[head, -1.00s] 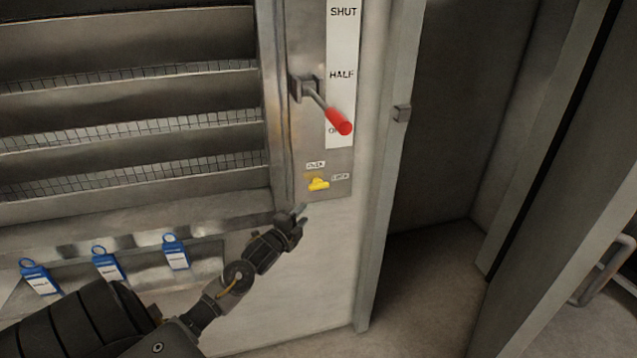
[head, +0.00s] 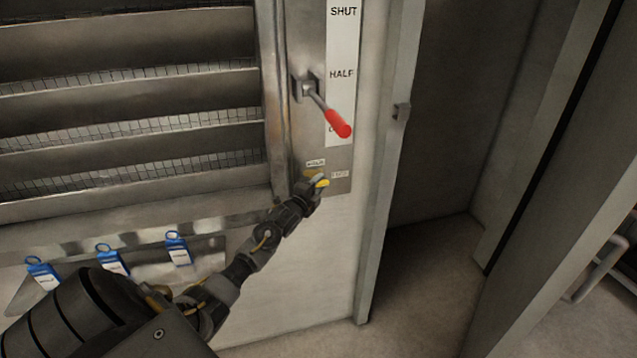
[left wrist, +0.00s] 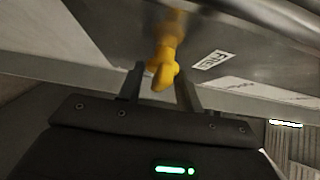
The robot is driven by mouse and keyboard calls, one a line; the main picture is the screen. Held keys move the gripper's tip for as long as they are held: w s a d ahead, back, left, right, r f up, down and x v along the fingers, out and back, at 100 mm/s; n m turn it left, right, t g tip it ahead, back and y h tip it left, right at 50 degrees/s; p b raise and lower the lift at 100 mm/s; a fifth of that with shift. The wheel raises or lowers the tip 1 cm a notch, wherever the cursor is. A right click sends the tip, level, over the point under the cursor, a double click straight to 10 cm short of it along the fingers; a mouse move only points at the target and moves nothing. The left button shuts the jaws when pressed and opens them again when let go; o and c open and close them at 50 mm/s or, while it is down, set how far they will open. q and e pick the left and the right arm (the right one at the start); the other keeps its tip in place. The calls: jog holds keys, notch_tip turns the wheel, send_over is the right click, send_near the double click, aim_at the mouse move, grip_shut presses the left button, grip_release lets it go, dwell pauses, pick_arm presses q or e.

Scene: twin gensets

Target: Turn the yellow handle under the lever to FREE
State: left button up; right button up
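The yellow handle (head: 321,181) sits on the metal panel below the lever, mostly covered by my left gripper (head: 314,187) in the head view. In the left wrist view the yellow handle (left wrist: 164,68) lies between the two dark fingers of my left gripper (left wrist: 160,85). The fingers are apart, with a gap visible on each side of the handle. A label reading FREE or similar (left wrist: 212,61) is beside the handle. The red-gripped lever (head: 338,123) points down and right, near the lowest mark on its scale. My right gripper is not seen.
A white scale strip (head: 342,45) reads SHUT and HALF. Louvres (head: 120,100) fill the left. Several blue tags (head: 177,248) hang below them. An upright frame edge (head: 385,170) stands right of the panel, with a dark open recess (head: 450,120) beyond.

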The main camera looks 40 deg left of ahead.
pick_arm(q)
jog(key=shift+w, duration=0.45)
grip_shut()
